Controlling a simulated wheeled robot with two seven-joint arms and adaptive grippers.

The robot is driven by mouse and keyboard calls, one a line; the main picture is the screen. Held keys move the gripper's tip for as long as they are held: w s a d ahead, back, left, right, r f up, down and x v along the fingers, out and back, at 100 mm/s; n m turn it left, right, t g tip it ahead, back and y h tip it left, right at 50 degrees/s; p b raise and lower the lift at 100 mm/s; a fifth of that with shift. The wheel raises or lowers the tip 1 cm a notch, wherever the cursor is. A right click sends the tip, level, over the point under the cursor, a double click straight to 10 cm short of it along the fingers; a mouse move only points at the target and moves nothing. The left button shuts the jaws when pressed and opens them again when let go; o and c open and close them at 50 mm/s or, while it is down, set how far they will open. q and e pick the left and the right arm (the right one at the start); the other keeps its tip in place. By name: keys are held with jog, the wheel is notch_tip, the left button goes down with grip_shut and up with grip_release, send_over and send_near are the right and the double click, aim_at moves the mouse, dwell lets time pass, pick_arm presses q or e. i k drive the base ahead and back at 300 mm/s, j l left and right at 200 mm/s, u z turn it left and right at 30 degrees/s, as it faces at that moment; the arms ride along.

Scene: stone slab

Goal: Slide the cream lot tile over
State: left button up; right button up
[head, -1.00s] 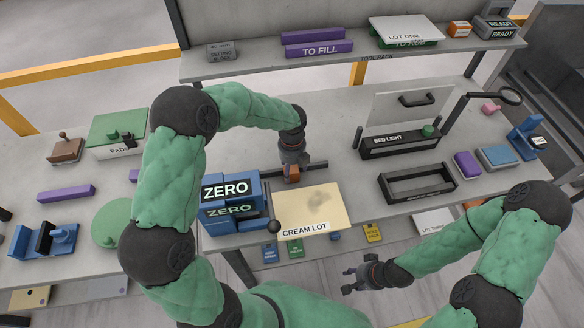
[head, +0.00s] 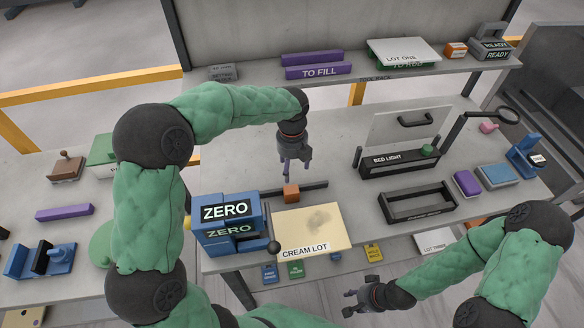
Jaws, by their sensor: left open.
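The cream lot tile (head: 325,222) lies flat near the front edge of the slab, its CREAM LOT label facing front and a grey smudge on top. It sits just right of the blue ZERO block (head: 199,235). A small orange block (head: 291,194) stands at the tile's back edge, by a dark bar (head: 315,186). My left gripper (head: 296,181) is open and empty, pointing down above and behind the orange block, apart from the tile. My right gripper (head: 346,303) looks open and empty, low in front of the slab's edge.
A black ball knob (head: 274,248) is close to the tile's front left corner. Colored tags (head: 373,252) hang at the front edge. The slab between tile and black frame is clear.

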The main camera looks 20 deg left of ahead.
aim_at(305, 232)
jog(key=k+l, duration=0.8)
jog(key=k, duration=0.05)
